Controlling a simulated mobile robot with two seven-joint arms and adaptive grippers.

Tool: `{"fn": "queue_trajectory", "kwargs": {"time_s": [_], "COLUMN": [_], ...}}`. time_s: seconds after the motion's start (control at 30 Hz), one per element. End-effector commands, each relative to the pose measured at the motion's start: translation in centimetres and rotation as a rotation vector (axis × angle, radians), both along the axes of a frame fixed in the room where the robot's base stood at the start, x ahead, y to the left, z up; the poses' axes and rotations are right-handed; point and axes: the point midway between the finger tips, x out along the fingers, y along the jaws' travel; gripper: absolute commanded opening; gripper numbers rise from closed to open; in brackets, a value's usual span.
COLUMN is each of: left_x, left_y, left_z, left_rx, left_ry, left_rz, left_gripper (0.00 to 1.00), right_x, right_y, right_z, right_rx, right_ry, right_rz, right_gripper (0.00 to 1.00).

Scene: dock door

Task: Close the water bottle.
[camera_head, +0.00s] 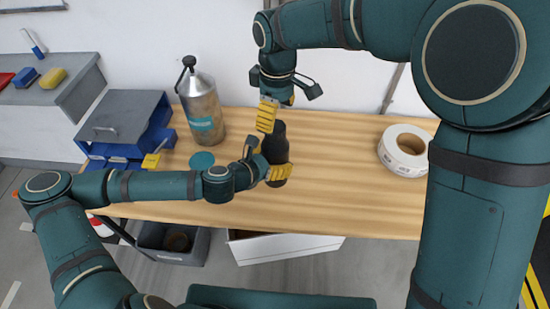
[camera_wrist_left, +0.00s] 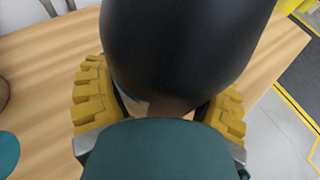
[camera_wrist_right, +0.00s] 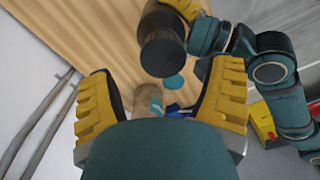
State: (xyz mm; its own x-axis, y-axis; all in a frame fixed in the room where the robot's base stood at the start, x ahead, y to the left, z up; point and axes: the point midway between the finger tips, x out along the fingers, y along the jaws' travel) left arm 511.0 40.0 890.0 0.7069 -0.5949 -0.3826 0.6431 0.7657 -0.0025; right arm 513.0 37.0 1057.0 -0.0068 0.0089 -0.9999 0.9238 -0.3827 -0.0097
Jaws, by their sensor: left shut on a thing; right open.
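The water bottle (camera_head: 279,143) is black and stands upright at the middle of the wooden table. My left gripper (camera_head: 276,168) is shut around its lower body from the left. In the left wrist view the black bottle (camera_wrist_left: 185,45) fills the space between the yellow fingers. My right gripper (camera_head: 267,114) is open and empty, just above and slightly left of the bottle's top. In the right wrist view the dark round top of the bottle (camera_wrist_right: 162,52) shows beyond the open fingers. I cannot tell whether that top is a cap.
A steel dispenser (camera_head: 203,112) and a teal disc (camera_head: 202,160) are left of the bottle. A grey-and-blue box (camera_head: 125,120) stands at the table's left end. A white tape roll (camera_head: 404,151) lies at the right. The wooden table (camera_head: 345,190) is clear between bottle and roll.

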Motion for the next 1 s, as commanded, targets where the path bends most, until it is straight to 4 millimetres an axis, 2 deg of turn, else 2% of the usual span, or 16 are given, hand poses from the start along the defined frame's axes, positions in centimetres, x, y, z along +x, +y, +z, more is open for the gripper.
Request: {"fn": "queue_trajectory", "kwargs": {"time_s": [0.1,0.3,0.57,0.77,1.0], "left_x": [0.0,0.0,0.0,0.0,0.0], "left_y": [0.0,0.0,0.0,0.0,0.0], "left_z": [0.1,0.1,0.0,0.1,0.1], "left_rx": [0.000,0.000,0.000,0.000,0.000], "left_ry": [-0.001,-0.001,-0.001,-0.001,-0.001], "left_rz": [0.000,0.000,0.000,0.000,0.000], "left_gripper": [0.00,0.00,0.00,0.00,0.00], "right_x": [0.0,-0.4,-0.5,-0.4,-0.4], "right_y": [0.1,0.4,0.3,0.3,0.2], "right_z": [0.6,3.3,3.5,2.6,-0.8], "right_rx": [-0.003,-0.014,-0.016,-0.017,-0.019], "right_ry": [-0.006,-0.026,-0.025,-0.023,-0.022], "right_rz": [0.001,0.002,0.000,0.000,0.001], "right_gripper": [0.80,0.80,0.80,0.80,0.80]}}
